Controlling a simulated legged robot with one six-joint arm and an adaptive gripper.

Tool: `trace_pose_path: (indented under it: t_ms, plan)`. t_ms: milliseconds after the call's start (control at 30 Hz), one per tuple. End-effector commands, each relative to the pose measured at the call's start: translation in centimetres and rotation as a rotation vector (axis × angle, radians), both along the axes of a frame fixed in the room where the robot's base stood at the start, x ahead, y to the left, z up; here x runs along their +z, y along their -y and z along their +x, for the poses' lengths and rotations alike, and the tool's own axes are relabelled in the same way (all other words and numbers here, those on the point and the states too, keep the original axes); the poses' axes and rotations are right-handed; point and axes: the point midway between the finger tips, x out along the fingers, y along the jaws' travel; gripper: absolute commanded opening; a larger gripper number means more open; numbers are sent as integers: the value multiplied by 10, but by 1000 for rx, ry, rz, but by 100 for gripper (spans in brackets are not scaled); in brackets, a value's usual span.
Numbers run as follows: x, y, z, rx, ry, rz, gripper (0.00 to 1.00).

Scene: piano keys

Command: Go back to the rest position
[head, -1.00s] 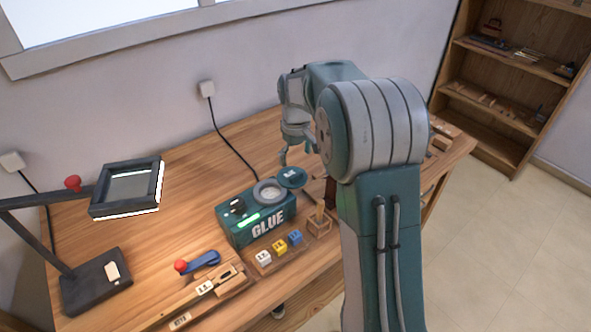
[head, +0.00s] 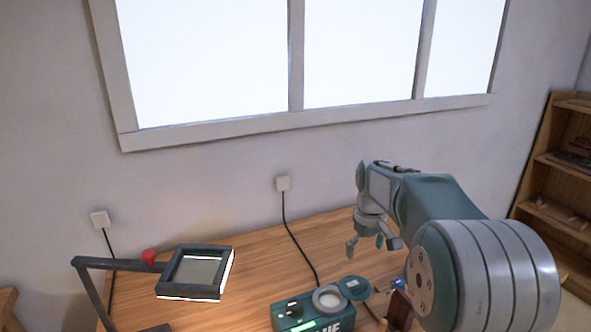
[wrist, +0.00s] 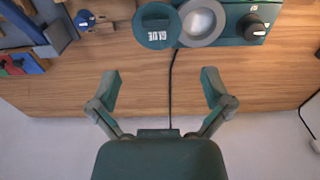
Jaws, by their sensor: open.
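My gripper (head: 371,243) is open and empty, held above the back part of the wooden workbench (head: 235,262) in the head view. In the wrist view my gripper (wrist: 160,90) has its two fingers spread wide, with only the bench top and a black cable between them. The green glue machine (head: 312,314) stands in front of and left of my gripper in the head view. Its round pot and its green lid show at the top of the wrist view (wrist: 200,22). No piano keys are in clear view now.
A magnifier lamp (head: 197,273) with a dark frame and a red knob stands at the left of the bench. A wall socket (head: 283,184) has a cable running down to the bench. A window fills the back wall, and a wooden shelf (head: 547,160) stands at the right.

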Motion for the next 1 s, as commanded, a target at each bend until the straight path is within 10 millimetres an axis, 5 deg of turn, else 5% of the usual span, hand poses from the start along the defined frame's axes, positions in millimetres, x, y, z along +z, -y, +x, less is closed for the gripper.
trace_pose_path:
  t_ms: [200, 500, 1000]
  plan:
    - [44, -19, -55, -55, 98, -5, 100]
    - [74, -40, -138, -137, 229, 6, 100]
    - [57, -63, -268, -265, 435, 63, 100]
